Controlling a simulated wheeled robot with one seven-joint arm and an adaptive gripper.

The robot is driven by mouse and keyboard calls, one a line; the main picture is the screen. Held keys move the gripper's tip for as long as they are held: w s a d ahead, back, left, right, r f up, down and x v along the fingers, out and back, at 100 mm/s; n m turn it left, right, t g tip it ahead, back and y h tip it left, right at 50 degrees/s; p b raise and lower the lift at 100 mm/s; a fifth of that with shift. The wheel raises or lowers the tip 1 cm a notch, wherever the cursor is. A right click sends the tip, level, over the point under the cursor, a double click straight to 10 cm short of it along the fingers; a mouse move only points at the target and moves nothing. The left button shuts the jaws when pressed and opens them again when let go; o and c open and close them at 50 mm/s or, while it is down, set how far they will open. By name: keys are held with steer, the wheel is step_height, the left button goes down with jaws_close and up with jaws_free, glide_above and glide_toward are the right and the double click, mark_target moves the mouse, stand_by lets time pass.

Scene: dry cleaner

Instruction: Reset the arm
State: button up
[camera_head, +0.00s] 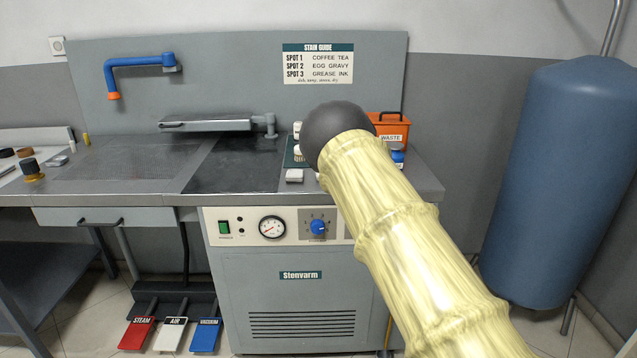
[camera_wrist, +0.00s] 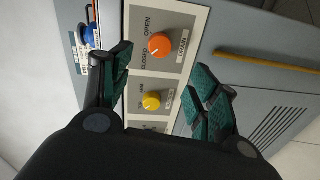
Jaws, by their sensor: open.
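My gripper (camera_wrist: 162,72) shows in the wrist view with its two green-padded fingers apart and nothing between them. It faces a light control panel with an orange knob (camera_wrist: 160,45) marked open and closed and a yellow knob (camera_wrist: 151,101). Both knobs lie between the fingers in the picture; I cannot tell how far off they are, and I see no grip on either. In the head view my arm, pale yellow with a dark rounded end, reaches up from the lower right across the cabinet front. My gripper and these two knobs are hidden in that view.
The grey spotting table (camera_head: 435,185) spans the scene. A blue tank (camera_head: 565,180) stands at the right. A blue swing arm (camera_head: 135,62) and a grey sleeve board (camera_head: 205,125) stick out above the tabletop. Several pedals (camera_head: 171,333) sit below.

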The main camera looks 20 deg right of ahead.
steer(key=s+a+f+m+g+y+p, duration=0.15)
steer(key=s+a+f+m+g, duration=0.3)
steer(key=s+f, duration=0.55)
steer(key=s+a+f+m+g+h+p, duration=0.1)
steer(key=s+a+f+m+g+p, duration=0.35)
steer(key=s+f, duration=0.45)
steer(key=s+a+f+m+g+y+p, duration=0.1)
steer(key=s+a+m+g+y, duration=0.1)
steer(key=s+a, duration=0.6)
steer(key=s+a+f+m+g+y+p, duration=0.1)
steer(key=s+a+g, duration=0.4)
steer(key=s, duration=0.9)
steer(key=a+f+m+y, duration=0.1)
steer(key=a+m, duration=0.1)
steer(key=a, duration=0.1)
steer(key=shift+a+f+g, duration=0.25)
steer(key=shift+a+g, duration=0.05)
steer(key=shift+a, duration=0.05)
steer(key=shift+w, duration=0.1)
